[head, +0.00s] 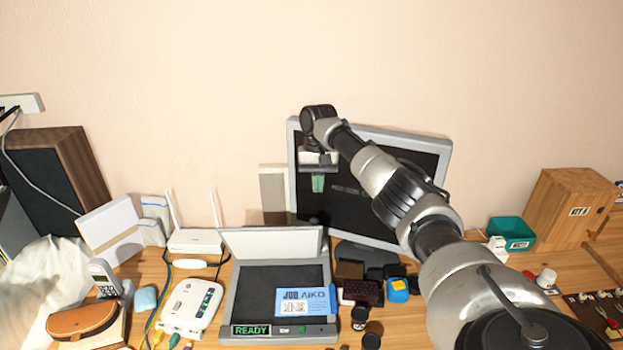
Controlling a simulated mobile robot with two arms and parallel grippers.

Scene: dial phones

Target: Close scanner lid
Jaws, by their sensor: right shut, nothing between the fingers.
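The scanner (252,290) sits on the desk at the lower middle, with a grey frame and dark glass. Its lid (272,243) stands raised at the back edge, pale inner face toward me. A READY label shows on the front panel. My right gripper (318,182) appears above and beyond the lid, in front of the monitor, pointing down, shut and empty. It looks apart from the lid. My left gripper is not in view.
A monitor (430,155) stands behind the scanner. A white router (195,241) is to its left, and a white device (190,306) sits left of the scanner. A blue box (398,291) and dark items crowd its right. A green bin (511,234) is farther right.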

